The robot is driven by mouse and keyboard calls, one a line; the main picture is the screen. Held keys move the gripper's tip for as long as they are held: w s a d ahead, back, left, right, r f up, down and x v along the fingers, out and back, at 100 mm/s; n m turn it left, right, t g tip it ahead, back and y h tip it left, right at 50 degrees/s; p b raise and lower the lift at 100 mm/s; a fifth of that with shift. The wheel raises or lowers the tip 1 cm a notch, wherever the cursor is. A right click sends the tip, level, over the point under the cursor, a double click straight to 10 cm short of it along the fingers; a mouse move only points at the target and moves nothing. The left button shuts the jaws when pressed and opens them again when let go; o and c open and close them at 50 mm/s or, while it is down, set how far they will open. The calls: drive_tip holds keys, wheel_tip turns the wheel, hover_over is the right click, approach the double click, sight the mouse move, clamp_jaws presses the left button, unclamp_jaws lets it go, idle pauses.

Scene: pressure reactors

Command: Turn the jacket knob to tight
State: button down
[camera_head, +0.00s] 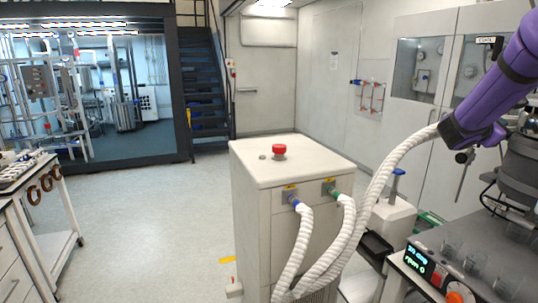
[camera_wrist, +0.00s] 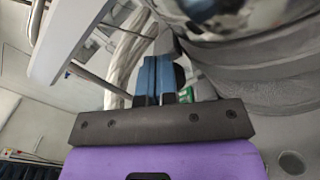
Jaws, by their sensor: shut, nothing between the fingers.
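My gripper (camera_wrist: 158,72) shows in the wrist view as two blue fingers, closed together, in front of a dark bar and purple body. Its purple part (camera_head: 497,82) enters the head view from the upper right; the fingertips cannot be made out there. In the wrist view a shiny rounded vessel (camera_wrist: 235,12) with a grey lower wall fills the upper right, close beside the fingers. In the head view a small dark knob-like part (camera_head: 465,157) with a thin rod lies below my gripper. I cannot tell whether it is the jacket knob, nor whether the fingers touch anything.
A white cabinet (camera_head: 262,165) with a red button (camera_head: 279,149) stands in the middle, with white ribbed hoses (camera_head: 340,235) curving up toward my gripper. Glass beakers (camera_head: 474,262) and a small display (camera_head: 418,261) are on the bench at right.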

drive_tip(key=shift+s+d, duration=0.25)
drive_tip(key=shift+d, duration=0.3)
drive_tip(key=shift+s+r, duration=0.1)
drive_tip(key=shift+r, duration=0.3)
drive_tip(key=v, duration=0.5)
drive_tip(key=shift+a+f, duration=0.2)
drive_tip(key=shift+a, duration=0.2)
